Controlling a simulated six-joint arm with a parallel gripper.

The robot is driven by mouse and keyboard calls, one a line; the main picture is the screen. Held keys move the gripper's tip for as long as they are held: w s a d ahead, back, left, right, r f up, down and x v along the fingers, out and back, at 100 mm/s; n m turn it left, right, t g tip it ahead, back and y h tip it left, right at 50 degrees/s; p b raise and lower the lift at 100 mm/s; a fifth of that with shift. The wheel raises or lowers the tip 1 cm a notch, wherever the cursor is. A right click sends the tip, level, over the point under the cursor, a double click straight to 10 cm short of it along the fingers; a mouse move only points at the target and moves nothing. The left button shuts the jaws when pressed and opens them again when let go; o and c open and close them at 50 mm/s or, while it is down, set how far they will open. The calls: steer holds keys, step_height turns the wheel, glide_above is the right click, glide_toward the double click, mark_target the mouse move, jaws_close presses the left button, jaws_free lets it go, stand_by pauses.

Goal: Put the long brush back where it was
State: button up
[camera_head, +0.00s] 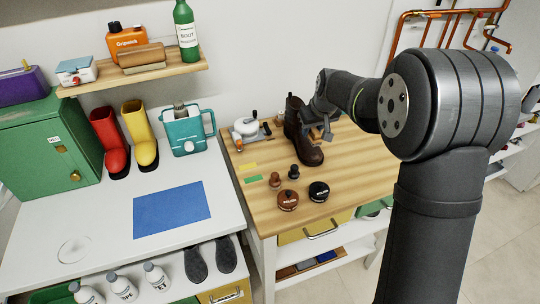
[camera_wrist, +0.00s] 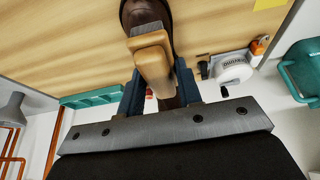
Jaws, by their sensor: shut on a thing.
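My gripper (camera_wrist: 160,76) is shut on a brush with a pale wooden body (camera_wrist: 152,60), seen in the wrist view. The brush's grey bristles (camera_wrist: 146,28) lie over or against a dark brown boot (camera_wrist: 145,10); I cannot tell whether they touch. In the head view the boot (camera_head: 294,118) stands upright at the back of the wooden worktop (camera_head: 340,185). My gripper (camera_head: 322,132) is at the boot's right side there, and the brush is too small or hidden to make out.
Two small dark-handled brushes (camera_head: 275,181) and two round tins (camera_head: 288,200) stand at the worktop's front left. Yellow and green cards (camera_head: 247,167) lie at its left edge. A white round device (camera_head: 247,127) stands left of the boot. The worktop's front right is clear.

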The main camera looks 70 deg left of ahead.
steer(key=s+a+f, duration=0.2)
steer(key=s, duration=0.1)
steer(key=s+a+f, duration=0.2)
steer(key=s+a, duration=0.1)
steer(key=s, duration=0.1)
steer(key=s+a+f, duration=0.2)
steer(key=s+a, duration=0.1)
steer(key=s, duration=0.1)
steer(key=shift+a+f, duration=0.1)
steer(key=shift+f, duration=2.15)
steer(key=shift+f, duration=0.1)
steer(key=o, duration=0.9)
steer(key=shift+o, duration=0.2)
steer(key=shift+r, duration=0.35)
steer(key=v, duration=1.1)
steer(key=shift+d+r, duration=0.2)
steer(key=shift+r, duration=0.05)
steer(key=shift+f, duration=0.15)
